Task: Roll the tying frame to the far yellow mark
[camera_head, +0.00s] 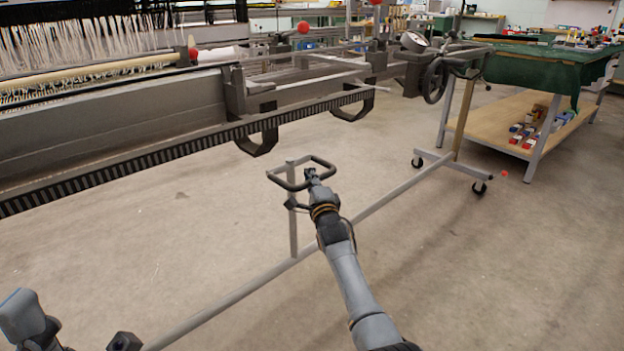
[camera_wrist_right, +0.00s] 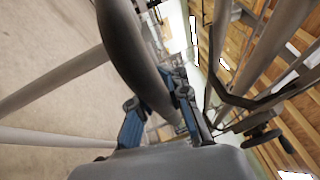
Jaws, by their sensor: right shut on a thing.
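The tying frame is a long grey metal frame with a toothed upper beam (camera_head: 215,137), a low floor rail (camera_head: 375,207) and casters (camera_head: 479,188) at its right end. A looped push handle (camera_head: 275,176) stands on a post from the low rail. My right gripper (camera_head: 312,173) is shut on the near side of this loop. The right wrist view shows the thick grey handle bar (camera_wrist_right: 135,50) passing between the blue fingers (camera_wrist_right: 160,108). I cannot make out a yellow mark.
A loom with white warp threads (camera_head: 75,42) stands behind the frame at the left. A green-topped table (camera_head: 535,68) with a wooden shelf (camera_head: 490,118) stands close beyond the frame's right end. A small red dot (camera_head: 505,173) shows near the right caster. The floor (camera_head: 480,280) at the right front is clear.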

